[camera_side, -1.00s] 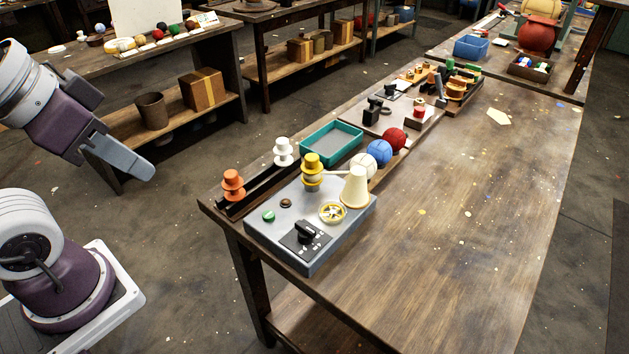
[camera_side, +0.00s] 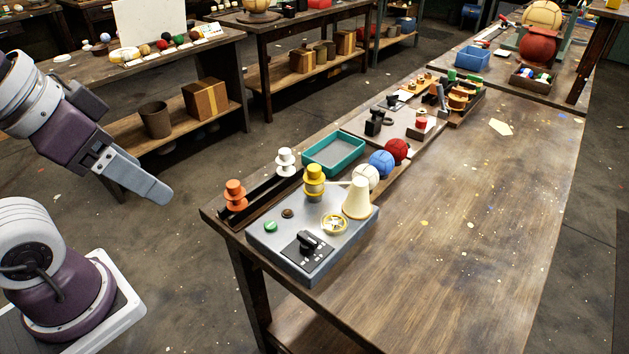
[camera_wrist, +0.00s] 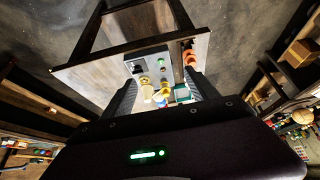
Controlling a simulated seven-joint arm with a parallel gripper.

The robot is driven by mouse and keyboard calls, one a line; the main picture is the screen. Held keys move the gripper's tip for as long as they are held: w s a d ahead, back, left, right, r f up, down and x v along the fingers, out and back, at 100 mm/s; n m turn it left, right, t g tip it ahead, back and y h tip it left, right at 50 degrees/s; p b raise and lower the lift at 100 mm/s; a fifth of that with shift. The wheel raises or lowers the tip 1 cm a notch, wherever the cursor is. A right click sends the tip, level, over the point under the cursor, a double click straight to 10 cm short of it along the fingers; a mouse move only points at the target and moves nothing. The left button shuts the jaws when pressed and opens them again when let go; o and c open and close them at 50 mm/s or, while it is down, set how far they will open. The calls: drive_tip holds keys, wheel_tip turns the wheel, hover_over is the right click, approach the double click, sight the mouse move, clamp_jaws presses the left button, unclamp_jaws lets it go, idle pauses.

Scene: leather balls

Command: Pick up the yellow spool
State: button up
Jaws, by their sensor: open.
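The yellow spool (camera_side: 314,181) stands upright in the side view, at the back of the grey control box, between the white spool and the cream cone. It also shows small in the wrist view (camera_wrist: 164,88), between my fingers but far beyond them. My gripper (camera_side: 160,192) is in the air at the left of the side view, away from the table. In the wrist view its two dark fingers (camera_wrist: 163,92) are spread apart with nothing held. An orange spool (camera_side: 235,195) and a white spool (camera_side: 286,162) stand in a dark rack.
White, blue (camera_side: 381,163) and red balls (camera_side: 397,150) sit behind, beside a teal tray (camera_side: 334,153). The table's right side is mostly clear.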

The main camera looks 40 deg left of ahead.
drive_tip(key=n+g, duration=0.5)
drive_tip(key=n, duration=0.9)
hover_over(314, 179)
drive_tip(key=f, duration=1.1)
drive_tip(key=shift+s+a, duration=0.2)
drive_tip(key=shift+a, duration=0.2)
drive_tip(key=shift+n+g, duration=0.3)
drive_tip(key=shift+n, duration=0.2)
drive_tip(key=f, duration=0.3)
drive_tip(key=w+f, duration=0.1)
drive_tip(key=f, duration=0.5)
drive_tip(key=shift+w+f, duration=0.25)
drive_tip(key=shift+w, duration=0.05)
drive_tip(key=shift+c, duration=0.5)
